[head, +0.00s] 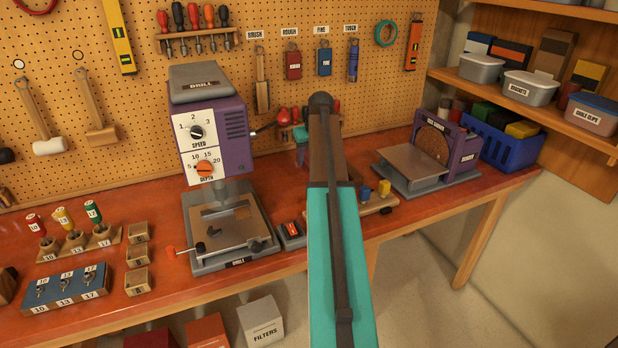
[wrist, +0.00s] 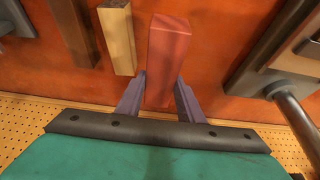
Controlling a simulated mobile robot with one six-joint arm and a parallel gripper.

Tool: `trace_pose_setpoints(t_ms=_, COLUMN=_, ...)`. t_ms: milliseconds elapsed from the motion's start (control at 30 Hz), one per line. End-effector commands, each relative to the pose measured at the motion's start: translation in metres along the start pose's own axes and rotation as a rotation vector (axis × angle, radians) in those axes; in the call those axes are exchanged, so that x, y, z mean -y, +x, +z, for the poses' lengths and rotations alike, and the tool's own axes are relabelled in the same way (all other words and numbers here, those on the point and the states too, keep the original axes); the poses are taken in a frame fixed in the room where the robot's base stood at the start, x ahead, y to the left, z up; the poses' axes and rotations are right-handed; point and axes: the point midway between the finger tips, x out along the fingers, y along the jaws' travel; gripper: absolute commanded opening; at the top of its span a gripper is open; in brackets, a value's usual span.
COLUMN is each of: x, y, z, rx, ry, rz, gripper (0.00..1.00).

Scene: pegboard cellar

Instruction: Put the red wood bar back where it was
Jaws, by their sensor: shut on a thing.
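The red wood bar (wrist: 168,55) shows in the wrist view, standing out between the two purple fingers of my gripper (wrist: 158,98). My gripper is shut on the bar near its lower end in that view. I cannot tell whether the bar touches the bench. To its left in the wrist view are a pale wood bar (wrist: 117,38) and a dark brown bar (wrist: 72,30), both apart from the red bar. In the head view my arm hides the gripper and the red bar.
The drill press (head: 215,150) stands left of my arm on the red-brown bench (head: 165,215). The disc sander (head: 420,165) and a blue crate (head: 508,148) are to the right. The pegboard (wrist: 30,112) is close to my gripper. A grey metal base (wrist: 265,50) lies right in the wrist view.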

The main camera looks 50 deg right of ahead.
Motion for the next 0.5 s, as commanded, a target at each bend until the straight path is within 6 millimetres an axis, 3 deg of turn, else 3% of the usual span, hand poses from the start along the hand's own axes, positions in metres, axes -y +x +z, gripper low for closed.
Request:
trace_pose_setpoints(t_ms=300, x=0.003, y=0.033, z=0.014, rx=0.001, ry=-0.002, rz=-0.002, gripper=0.07)
trace_pose_setpoints(t_ms=500, x=0.003, y=0.038, z=0.015, rx=-0.001, ry=-0.003, rz=-0.001, gripper=0.07)
